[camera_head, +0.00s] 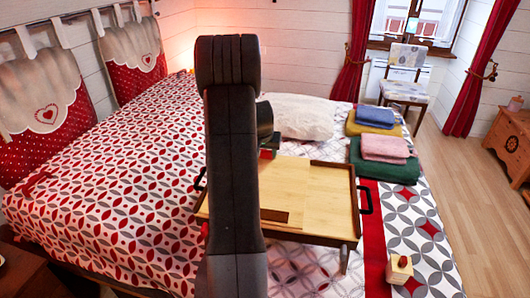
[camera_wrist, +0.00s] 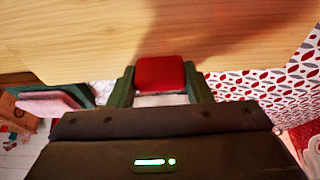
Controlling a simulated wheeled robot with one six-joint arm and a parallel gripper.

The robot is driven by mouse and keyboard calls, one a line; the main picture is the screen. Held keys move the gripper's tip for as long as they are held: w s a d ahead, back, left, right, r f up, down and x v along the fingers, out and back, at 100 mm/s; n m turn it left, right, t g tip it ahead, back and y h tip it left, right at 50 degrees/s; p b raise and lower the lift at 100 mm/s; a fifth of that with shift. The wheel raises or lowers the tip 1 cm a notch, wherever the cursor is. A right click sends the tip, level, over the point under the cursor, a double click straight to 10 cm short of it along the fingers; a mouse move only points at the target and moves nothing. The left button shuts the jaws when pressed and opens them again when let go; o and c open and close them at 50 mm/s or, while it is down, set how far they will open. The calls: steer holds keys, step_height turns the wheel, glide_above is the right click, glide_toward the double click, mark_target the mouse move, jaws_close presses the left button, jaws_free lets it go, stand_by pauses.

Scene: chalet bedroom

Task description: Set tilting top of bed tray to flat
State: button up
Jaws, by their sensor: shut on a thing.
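The wooden bed tray (camera_head: 335,236) stands on the bed, with dark handles at its left and right ends. Its pale wood top (camera_head: 290,185) looks flat or nearly so; my arm hides part of it, so I cannot tell its exact tilt. A darker brown strip lies along the top's near edge. My gripper (camera_head: 268,153) is at the tray's far edge, partly hidden behind my arm. The exact contact is hidden.
Folded towels, pink on green (camera_head: 384,150) and blue on yellow (camera_head: 375,118), lie right of the tray. A white pillow (camera_head: 300,117) lies behind it. A small wooden block (camera_head: 399,269) sits near the bed's right edge.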

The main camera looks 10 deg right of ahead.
mark_target(266, 157)
steer(key=b+x, duration=0.1)
steer(key=x, duration=0.1)
steer(key=shift+f, duration=0.45)
steer(key=o, duration=1.4)
steer(key=shift+f, duration=0.15)
steer(key=b+v, duration=0.1)
steer(key=v, duration=1.3)
steer(key=shift+w, duration=0.1)
